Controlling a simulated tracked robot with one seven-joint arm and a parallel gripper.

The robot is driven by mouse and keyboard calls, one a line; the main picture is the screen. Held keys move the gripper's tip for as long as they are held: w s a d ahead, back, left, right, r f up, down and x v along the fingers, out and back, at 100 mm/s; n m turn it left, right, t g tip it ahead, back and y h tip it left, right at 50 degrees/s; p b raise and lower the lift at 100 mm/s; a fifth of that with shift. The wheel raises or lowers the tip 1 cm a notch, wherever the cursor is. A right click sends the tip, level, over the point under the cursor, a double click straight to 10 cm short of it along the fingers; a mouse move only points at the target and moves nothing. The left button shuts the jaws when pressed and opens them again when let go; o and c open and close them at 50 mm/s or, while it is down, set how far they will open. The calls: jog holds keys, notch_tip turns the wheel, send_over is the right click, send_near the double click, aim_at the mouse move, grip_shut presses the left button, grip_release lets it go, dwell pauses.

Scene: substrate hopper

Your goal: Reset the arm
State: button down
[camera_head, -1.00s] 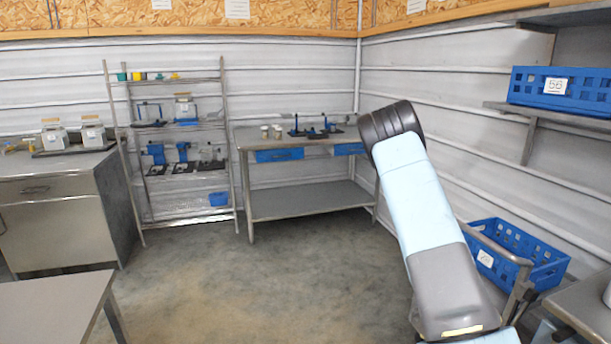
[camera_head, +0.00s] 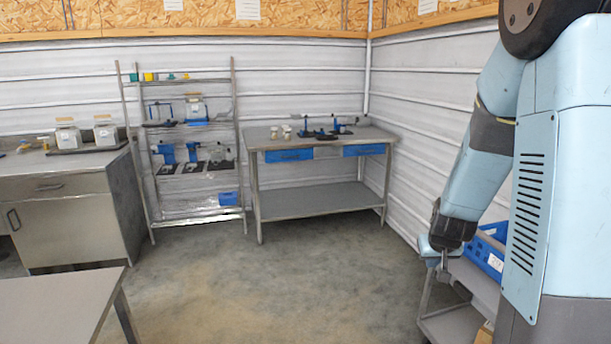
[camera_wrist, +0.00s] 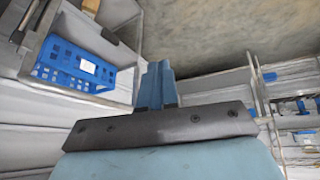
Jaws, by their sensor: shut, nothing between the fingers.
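My arm fills the right side of the head view, folded, with its forearm reaching down and to the left. My gripper (camera_head: 440,256) hangs at its lower end, in front of the cart and a blue crate. In the wrist view my gripper's two light-blue fingers (camera_wrist: 157,84) stand together, shut, with nothing seen between them. The blue crate (camera_wrist: 75,70) shows left of the fingers in the wrist view, apart from them.
The blue crate (camera_head: 490,258) is partly hidden behind my arm, by a grey cart (camera_head: 450,325). A workbench (camera_head: 318,197) and wire rack (camera_head: 190,215) stand at the back. A cabinet (camera_head: 60,225) stands left, a table (camera_head: 55,305) front left. The middle floor is clear.

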jog(key=s+a+r, duration=0.5)
jog(key=s+r, duration=0.6)
jog(key=s+a+r+n+y, duration=0.1)
jog(key=s+a+r, duration=0.3)
jog(key=s+r, duration=0.7)
jog(key=shift+s+a+r+y, duration=0.3)
jog(key=shift+s+a, duration=0.1)
jog(key=shift+s, duration=0.35)
